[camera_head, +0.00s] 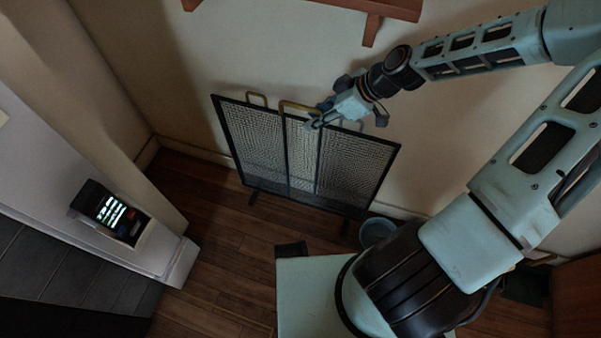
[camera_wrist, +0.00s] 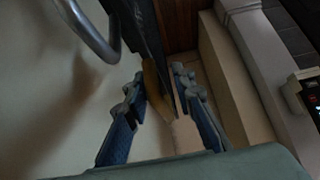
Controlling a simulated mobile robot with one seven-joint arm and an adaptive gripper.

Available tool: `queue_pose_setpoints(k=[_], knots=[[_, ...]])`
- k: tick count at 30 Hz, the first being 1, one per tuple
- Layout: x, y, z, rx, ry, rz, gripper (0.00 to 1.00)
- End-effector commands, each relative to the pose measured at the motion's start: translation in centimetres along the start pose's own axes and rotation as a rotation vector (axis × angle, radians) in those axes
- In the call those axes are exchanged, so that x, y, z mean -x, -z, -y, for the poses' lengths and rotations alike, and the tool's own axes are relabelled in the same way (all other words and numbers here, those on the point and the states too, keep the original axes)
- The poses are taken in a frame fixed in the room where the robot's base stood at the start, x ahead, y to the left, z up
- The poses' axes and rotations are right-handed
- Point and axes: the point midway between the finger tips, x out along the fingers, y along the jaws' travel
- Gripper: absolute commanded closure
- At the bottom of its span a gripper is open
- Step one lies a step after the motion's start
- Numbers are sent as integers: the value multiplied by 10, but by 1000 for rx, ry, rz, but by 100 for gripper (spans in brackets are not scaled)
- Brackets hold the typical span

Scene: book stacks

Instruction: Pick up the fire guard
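The fire guard (camera_head: 345,165) is a black-framed folding mesh screen with brass handles on its top edge. It stands upright on the wooden floor near the wall. My gripper (camera_head: 315,122) is at its top edge, by the middle brass handle (camera_head: 291,104). In the wrist view my gripper (camera_wrist: 158,84) has its two blue-grey fingers apart. The brass handle (camera_wrist: 152,80) and part of the guard's black frame (camera_wrist: 146,32) lie between or just beyond them. A gap shows beside the right finger; contact at the left finger is unclear.
A wall-side ledge with a lit card terminal (camera_head: 108,210) stands at the left. A blue-grey bucket (camera_head: 376,232) is on the floor right of the guard. A wooden shelf (camera_head: 372,14) is on the wall above. Floor left of the guard is clear.

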Motion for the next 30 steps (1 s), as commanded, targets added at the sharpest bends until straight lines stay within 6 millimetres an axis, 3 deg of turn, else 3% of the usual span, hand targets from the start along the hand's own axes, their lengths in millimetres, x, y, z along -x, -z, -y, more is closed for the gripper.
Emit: queue_pose_setpoints(k=[10,20,27,30], knots=[[-46,-2,-5,3,3,-1,77],[-52,0,-6,1,-1,-1,77],[-52,0,-6,1,0,-1,100],[-52,0,-6,1,0,-1,100]])
